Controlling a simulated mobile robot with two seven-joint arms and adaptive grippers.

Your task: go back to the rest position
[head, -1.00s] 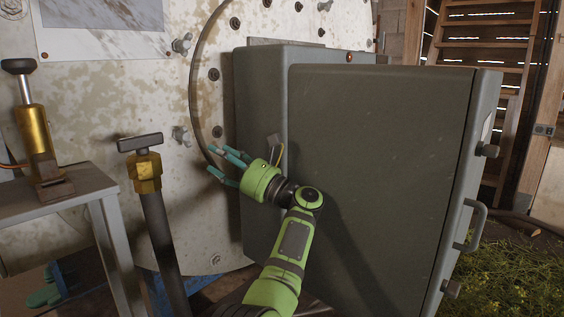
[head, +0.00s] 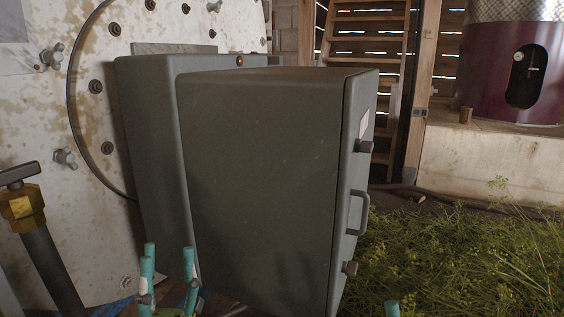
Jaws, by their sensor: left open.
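My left gripper (head: 168,272) is at the bottom of the head view, left of centre. Its teal fingers point up and are spread apart with nothing between them. They show in front of the lower left part of the grey cabinet (head: 265,180); whether they touch it I cannot tell. Only a teal fingertip of my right gripper (head: 392,308) shows at the bottom edge, right of centre. The rest of that gripper is out of frame, so its jaw state is hidden.
The cabinet has a handle (head: 358,212) and two knobs on its right face. A stained pale round plate (head: 45,120) with bolts is behind it. A brass-collared post (head: 22,207) stands at left. Grassy plants (head: 450,250) cover the right; a maroon vessel (head: 490,70) stands beyond.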

